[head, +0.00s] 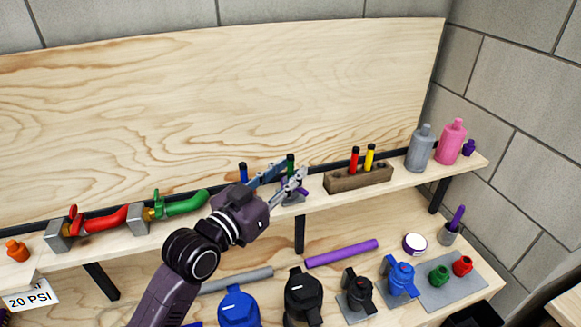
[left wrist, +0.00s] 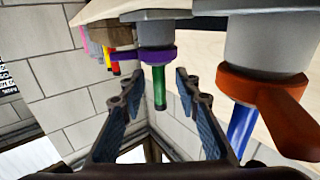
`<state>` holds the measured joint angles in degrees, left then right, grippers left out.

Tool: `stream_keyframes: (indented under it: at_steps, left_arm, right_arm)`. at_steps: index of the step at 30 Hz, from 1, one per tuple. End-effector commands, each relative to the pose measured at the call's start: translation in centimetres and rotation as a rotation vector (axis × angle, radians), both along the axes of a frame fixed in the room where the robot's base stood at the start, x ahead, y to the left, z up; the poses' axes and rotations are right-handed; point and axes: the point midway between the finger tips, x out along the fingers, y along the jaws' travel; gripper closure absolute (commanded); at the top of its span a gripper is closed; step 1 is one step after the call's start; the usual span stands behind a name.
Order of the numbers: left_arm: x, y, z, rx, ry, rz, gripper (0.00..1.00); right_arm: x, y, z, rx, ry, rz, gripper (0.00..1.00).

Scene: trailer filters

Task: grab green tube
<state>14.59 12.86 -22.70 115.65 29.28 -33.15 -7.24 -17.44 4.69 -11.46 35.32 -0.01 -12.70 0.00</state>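The green tube (head: 290,160), dark-capped, stands upright on the shelf in the head view, partly hidden by my left gripper. In the left wrist view, which looks upside down, the green tube (left wrist: 159,88) sticks out of a grey holder (left wrist: 157,33) with a purple lever (left wrist: 145,54). My left gripper (head: 293,170) is open, its two fingers pointing at the tube. In the left wrist view the fingers (left wrist: 158,90) lie on either side of the tube, with a visible gap at each side; I cannot tell the depth. My right gripper is not in view.
A blue tube (head: 243,171) stands close on the left; in the wrist view an orange lever (left wrist: 268,105) is near it. A wooden block (head: 358,179) with red and yellow tubes is on the right. A wooden panel (head: 200,90) rises behind.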

Motion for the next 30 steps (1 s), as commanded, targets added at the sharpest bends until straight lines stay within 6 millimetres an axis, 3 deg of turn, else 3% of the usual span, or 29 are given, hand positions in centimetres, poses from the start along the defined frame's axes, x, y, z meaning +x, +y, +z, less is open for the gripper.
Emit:
stream_keyframes:
  at_steps: [4, 11, 19, 30]
  left_arm:
    - [0.79, -0.60, 0.02, 0.000, 0.001, 0.000, 0.70]
    - [0.85, -0.64, -0.07, 0.000, 0.000, 0.000, 0.70]
    - [0.83, -0.61, -0.07, 0.001, 0.001, 0.000, 0.99]
    - [0.84, -0.61, 0.11, 0.001, -0.001, 0.000, 1.00]
  right_arm:
    - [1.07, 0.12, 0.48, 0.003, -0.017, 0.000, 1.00]
    - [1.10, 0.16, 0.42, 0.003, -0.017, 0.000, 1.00]
    - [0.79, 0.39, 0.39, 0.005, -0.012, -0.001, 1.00]
    - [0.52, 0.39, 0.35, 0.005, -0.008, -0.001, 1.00]
